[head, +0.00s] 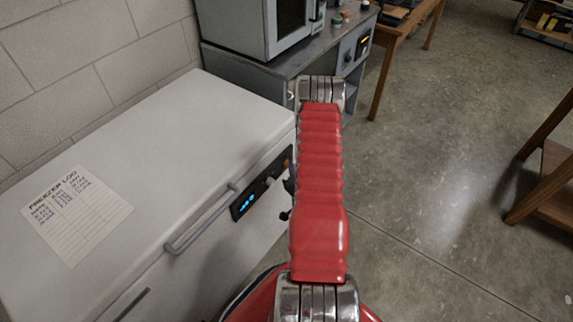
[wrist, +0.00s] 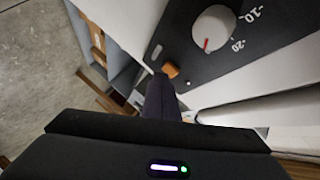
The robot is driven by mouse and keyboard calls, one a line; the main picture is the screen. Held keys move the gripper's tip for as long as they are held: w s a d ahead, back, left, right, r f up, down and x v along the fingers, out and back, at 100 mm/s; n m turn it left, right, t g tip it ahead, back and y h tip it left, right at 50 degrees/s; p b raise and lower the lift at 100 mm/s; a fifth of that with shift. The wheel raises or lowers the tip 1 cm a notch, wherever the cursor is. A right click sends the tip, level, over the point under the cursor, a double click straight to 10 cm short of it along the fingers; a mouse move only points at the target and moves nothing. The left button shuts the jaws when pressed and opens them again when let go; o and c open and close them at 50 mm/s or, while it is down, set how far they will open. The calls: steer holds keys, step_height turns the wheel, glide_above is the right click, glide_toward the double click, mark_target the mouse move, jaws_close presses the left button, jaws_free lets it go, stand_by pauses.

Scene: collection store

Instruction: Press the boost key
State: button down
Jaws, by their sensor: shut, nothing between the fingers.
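The white chest freezer (head: 215,115) has a dark control panel (head: 246,199) on its front, with a lit blue display, in the head view. In the wrist view the panel (wrist: 265,50) carries a white knob (wrist: 214,28) with a red mark and a small orange key (wrist: 171,70). No label can be read on the orange key. My gripper (wrist: 160,84) is shut and empty, its fingertips right by the orange key; I cannot tell whether they touch it. In the head view my gripper (head: 288,188) is mostly hidden behind my red arm.
A freezer handle (head: 200,228) sticks out left of the panel. A paper freezer log (head: 78,212) lies on the lid. A grey cabinet (head: 350,50) with a microwave-like appliance (head: 285,25) stands beyond. The floor (head: 440,170) to the right is open.

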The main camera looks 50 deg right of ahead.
steer(key=shift+w, duration=0.45)
stand_by(0.7)
steer(key=shift+s, duration=0.9)
steer(key=s, duration=0.5)
steer(key=shift+d, duration=0.25)
stand_by(0.4)
steer(key=shift+f, duration=0.1)
stand_by(0.8)
